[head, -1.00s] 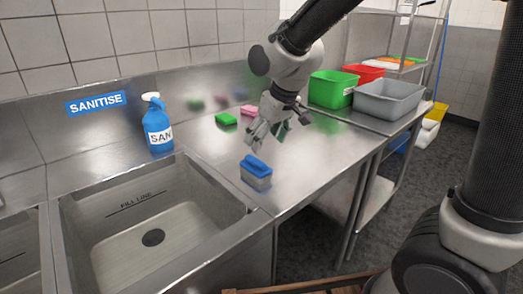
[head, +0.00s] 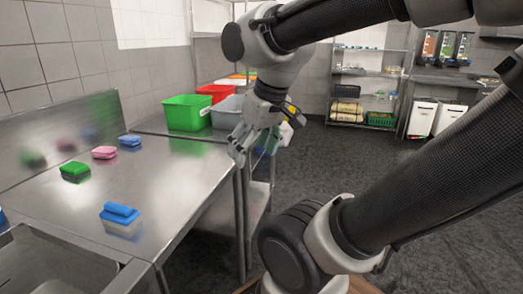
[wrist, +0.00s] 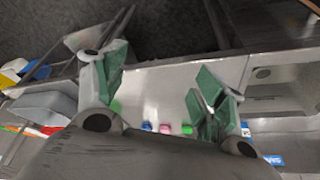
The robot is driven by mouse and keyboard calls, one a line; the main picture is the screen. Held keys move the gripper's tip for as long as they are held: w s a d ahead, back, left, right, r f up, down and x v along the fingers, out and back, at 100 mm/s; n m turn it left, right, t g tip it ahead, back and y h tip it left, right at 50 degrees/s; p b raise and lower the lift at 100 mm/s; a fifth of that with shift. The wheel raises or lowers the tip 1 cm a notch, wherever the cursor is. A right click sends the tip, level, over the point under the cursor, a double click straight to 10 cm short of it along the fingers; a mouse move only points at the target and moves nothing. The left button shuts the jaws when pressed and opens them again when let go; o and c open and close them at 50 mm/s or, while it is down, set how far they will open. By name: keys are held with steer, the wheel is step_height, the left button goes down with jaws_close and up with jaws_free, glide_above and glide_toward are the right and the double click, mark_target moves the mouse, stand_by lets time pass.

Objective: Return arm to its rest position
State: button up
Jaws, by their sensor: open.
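My gripper (head: 240,146) is at the right edge of the steel counter in the head view, above the floor side of the edge. In the wrist view its green-padded fingers (wrist: 160,98) are spread wide with nothing between them. A blue-handled scrubber (head: 121,217) stands on the counter (head: 150,185), well apart from the gripper. My arm reaches in from the right of the head view, with the elbow and forearm across the upper right.
Green (head: 76,171), pink (head: 104,153) and blue (head: 130,141) sponges lie along the counter's back. Green (head: 187,113), red (head: 216,92) and grey (head: 228,112) tubs stand beyond. A sink (head: 45,265) is at front left. Open floor (head: 350,165) lies right, before a rack (head: 368,88).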

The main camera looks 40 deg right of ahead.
steer(key=shift+s+d+f, duration=0.1)
steer(key=shift+s+d, duration=0.15)
steer(key=shift+s, duration=0.25)
steer(key=shift+s+d, duration=0.25)
steer(key=shift+s, duration=0.25)
stand_by(0.6)
